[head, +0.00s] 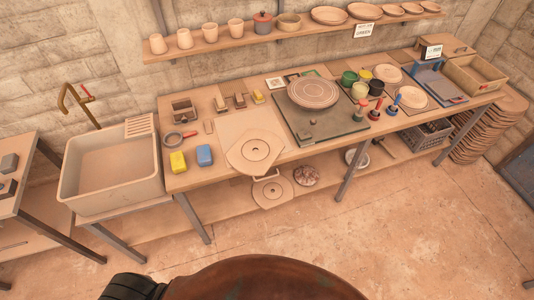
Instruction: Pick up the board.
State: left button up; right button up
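A pale flat board (255,152) with cut corners and a ringed hole in its middle lies at the front of the workbench. Its front edge reaches over the bench edge, and its back part rests on a pale square sheet (237,123). A similar pale board (271,192) lies on the shelf below, partly hidden by the bench. I cannot tell from the picture alone which of them is the task's board. Neither of my grippers shows clearly in the head view.
A sink (110,170) stands at the left. The floor (400,235) in front is clear.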

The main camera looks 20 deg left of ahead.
aim_at(241, 158)
jog(key=z, duration=1.3)
jog(key=i, duration=3.8)
jog(key=u, duration=3.8)
jog(key=i, duration=0.5)
jog(key=u, duration=0.05)
